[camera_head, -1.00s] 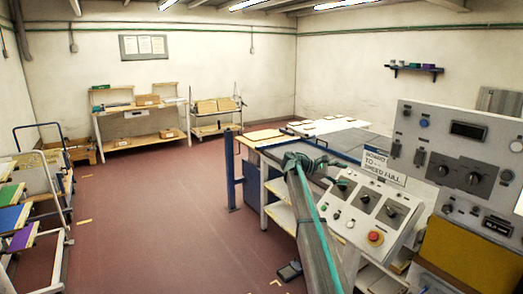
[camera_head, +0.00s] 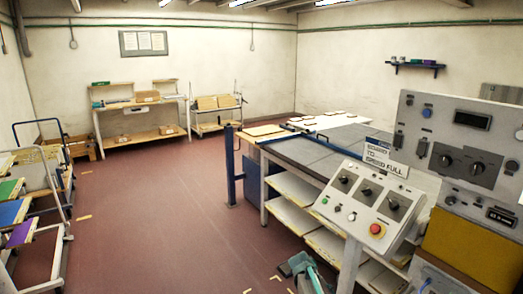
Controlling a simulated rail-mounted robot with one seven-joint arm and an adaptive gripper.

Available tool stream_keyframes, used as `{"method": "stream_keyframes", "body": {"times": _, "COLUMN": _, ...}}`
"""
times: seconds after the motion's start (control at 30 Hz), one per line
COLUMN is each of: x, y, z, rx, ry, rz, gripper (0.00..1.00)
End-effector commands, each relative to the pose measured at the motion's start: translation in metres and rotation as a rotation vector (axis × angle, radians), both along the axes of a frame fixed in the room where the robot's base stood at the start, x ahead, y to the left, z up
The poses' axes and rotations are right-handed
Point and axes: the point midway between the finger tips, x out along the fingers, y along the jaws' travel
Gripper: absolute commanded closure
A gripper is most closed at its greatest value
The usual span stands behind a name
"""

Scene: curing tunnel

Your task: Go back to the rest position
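A small part of my arm (camera_head: 305,273), grey and teal, shows at the bottom edge, low in front of the bench and left of the control console's legs.
A grey-topped bench (camera_head: 330,150) with lower shelves stands behind the console. A tall control cabinet (camera_head: 455,140) is at right. A blue post (camera_head: 231,165) stands at the bench's left. A cart with coloured boards (camera_head: 30,205) is at far left. The red floor (camera_head: 150,230) between is clear.

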Motion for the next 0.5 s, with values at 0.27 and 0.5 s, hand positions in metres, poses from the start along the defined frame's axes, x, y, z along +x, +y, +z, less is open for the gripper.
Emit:
{"method": "stream_keyframes", "body": {"times": 0.27, "x": -0.157, "y": 0.032, "z": -0.125, "rx": 0.202, "ry": 0.073, "rz": -0.191, "gripper": 0.37}}
{"method": "stream_keyframes", "body": {"times": 0.5, "x": -0.296, "y": 0.059, "z": -0.197, "rx": 0.331, "ry": 0.176, "rz": -0.365, "gripper": 0.37}}
